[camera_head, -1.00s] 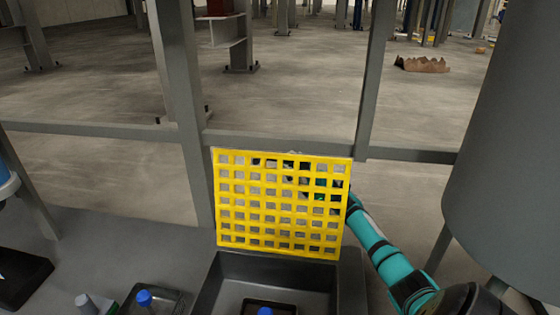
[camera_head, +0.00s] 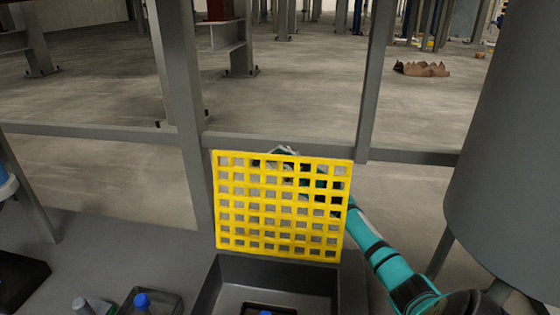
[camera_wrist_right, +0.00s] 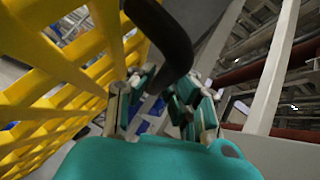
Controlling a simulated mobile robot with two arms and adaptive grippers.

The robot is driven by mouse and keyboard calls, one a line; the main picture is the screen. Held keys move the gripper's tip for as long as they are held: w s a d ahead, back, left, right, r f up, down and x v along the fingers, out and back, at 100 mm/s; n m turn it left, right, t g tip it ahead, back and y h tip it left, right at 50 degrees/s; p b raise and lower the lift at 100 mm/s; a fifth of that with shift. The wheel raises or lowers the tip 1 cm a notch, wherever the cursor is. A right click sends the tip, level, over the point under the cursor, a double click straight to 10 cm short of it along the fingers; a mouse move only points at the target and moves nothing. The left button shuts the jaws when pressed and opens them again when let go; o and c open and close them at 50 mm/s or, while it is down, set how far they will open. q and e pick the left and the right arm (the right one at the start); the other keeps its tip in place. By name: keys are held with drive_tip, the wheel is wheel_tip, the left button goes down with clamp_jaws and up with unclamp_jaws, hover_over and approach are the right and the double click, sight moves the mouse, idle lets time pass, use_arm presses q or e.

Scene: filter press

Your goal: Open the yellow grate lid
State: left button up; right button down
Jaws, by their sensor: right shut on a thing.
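The yellow grate lid (camera_head: 222,205) stands raised, close to upright, at the back of a dark open bin (camera_head: 210,285). In the right wrist view the lid's bars (camera_wrist_right: 60,70) fill the left side. My right arm comes in from the right and passes behind the lid. My right gripper (camera_head: 284,152) is mostly hidden behind the bars, with a bit showing over the lid's top edge. In the wrist view my right gripper (camera_wrist_right: 160,105) is shut on a dark curved handle (camera_wrist_right: 172,35) beside the lid. My left gripper is not in view.
A grey rail (camera_head: 415,154) runs behind the lid, with posts (camera_head: 180,90) on either side. A large grey tank (camera_head: 510,150) stands at the right. Blue-capped bottles (camera_head: 142,300) and a dark tray (camera_head: 20,280) are at the lower left.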

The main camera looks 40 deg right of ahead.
sight(282, 168)
drive_tip(key=shift+s+a+r+p, duration=0.15)
drive_tip(key=shift+a+p, duration=0.05)
drive_tip(key=shift+p, duration=0.1)
drive_tip(key=s+a, duration=0.1)
drive_tip(key=s+a+r+n+g, duration=0.1)
drive_tip(key=shift+s+a+n+p, duration=0.1)
drive_tip(key=shift+a+n+p, duration=0.2)
drive_tip(key=shift+a+p, duration=0.1)
drive_tip(key=shift+s+a+r+n+g+y, duration=0.1)
drive_tip(key=shift+a+n+g+y, duration=0.05)
drive_tip(key=shift+n+g+y, duration=0.2)
drive_tip(key=c, duration=1.6)
unclamp_jaws()
drive_tip(key=shift+o, duration=0.2)
